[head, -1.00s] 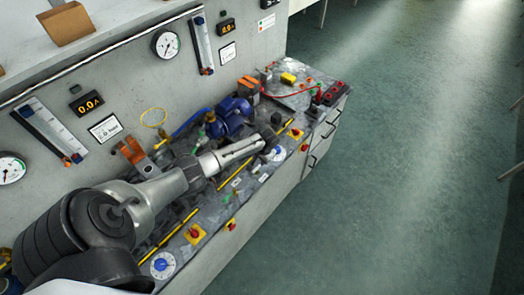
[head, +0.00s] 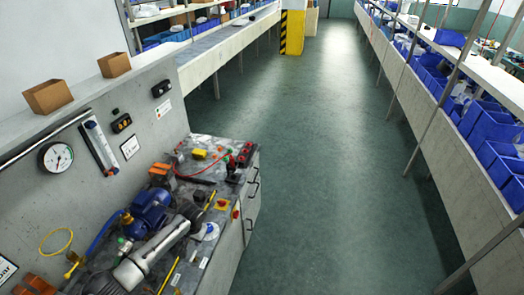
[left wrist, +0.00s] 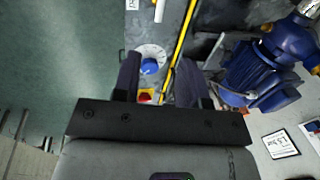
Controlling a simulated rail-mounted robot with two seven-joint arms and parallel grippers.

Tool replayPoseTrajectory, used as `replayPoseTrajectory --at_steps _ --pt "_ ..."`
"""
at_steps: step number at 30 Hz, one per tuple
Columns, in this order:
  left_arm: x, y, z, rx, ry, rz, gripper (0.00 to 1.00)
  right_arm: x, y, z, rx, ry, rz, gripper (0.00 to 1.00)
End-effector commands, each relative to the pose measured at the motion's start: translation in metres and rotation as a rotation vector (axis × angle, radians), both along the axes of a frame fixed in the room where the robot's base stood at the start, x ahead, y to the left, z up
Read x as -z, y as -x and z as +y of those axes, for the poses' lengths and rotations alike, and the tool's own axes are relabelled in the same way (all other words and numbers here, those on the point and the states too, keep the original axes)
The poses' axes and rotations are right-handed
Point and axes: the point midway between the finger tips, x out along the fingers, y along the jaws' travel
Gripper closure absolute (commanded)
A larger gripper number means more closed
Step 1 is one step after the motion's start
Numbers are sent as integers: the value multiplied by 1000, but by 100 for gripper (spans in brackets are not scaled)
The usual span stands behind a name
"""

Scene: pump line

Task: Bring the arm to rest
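My left arm reaches in from the lower left of the head view over the pump bench (head: 225,262). Its left gripper (head: 196,216) is above the bench, between the blue pump (head: 150,208) and a white dial (head: 208,231). In the left wrist view, the two dark fingers of the left gripper (left wrist: 158,82) stand apart with a gap between them. I see nothing held in that gap. The dial's blue knob (left wrist: 149,66) and a red-and-yellow switch (left wrist: 146,97) show beyond the fingers. My right gripper is in neither view.
The bench carries a yellow box (head: 199,154), red sockets (head: 243,155) and a red cable. Gauges and a flow tube (head: 100,148) are on the grey panel. Cardboard boxes (head: 48,97) stand on its top. The green aisle floor (head: 320,180) is clear; shelves with blue bins (head: 490,125) line the right.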

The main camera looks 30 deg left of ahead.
Motion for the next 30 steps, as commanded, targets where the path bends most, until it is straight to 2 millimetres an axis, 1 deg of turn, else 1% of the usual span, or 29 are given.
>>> replayPoseTrajectory --at_steps 6,8,10,14,16,17,18,20,21,23,24,26,27,29,30 --pt "0 0 0 13 1 2 61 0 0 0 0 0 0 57" --pt "0 0 0 37 2 9 61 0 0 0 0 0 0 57" --pt "-3 0 4 92 -28 26 61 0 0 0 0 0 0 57" --pt "-38 -22 -9 222 -105 -45 61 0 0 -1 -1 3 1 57" --pt "-65 -36 -22 291 -151 -108 61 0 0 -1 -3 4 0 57" --pt "-77 -42 -29 323 -171 -139 61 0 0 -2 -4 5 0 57" --pt "-95 -50 -42 364 -194 -187 61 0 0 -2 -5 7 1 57" --pt "-122 -60 -67 426 -225 -265 61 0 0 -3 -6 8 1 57" --pt "-140 -63 -85 466 -241 -316 61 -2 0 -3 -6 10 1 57" --pt "-163 -58 -114 522 -257 -387 61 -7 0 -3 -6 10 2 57" --pt "-177 -51 -135 552 -260 -431 61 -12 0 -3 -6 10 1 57" --pt "-194 -34 -163 590 -257 -492 61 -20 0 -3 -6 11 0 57" --pt "-205 -20 -182 609 -247 -531 61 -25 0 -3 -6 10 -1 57" --pt "-219 6 -209 624 -222 -583 61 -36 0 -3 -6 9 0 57" --pt "-229 27 -225 625 -195 -612 61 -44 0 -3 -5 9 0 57"
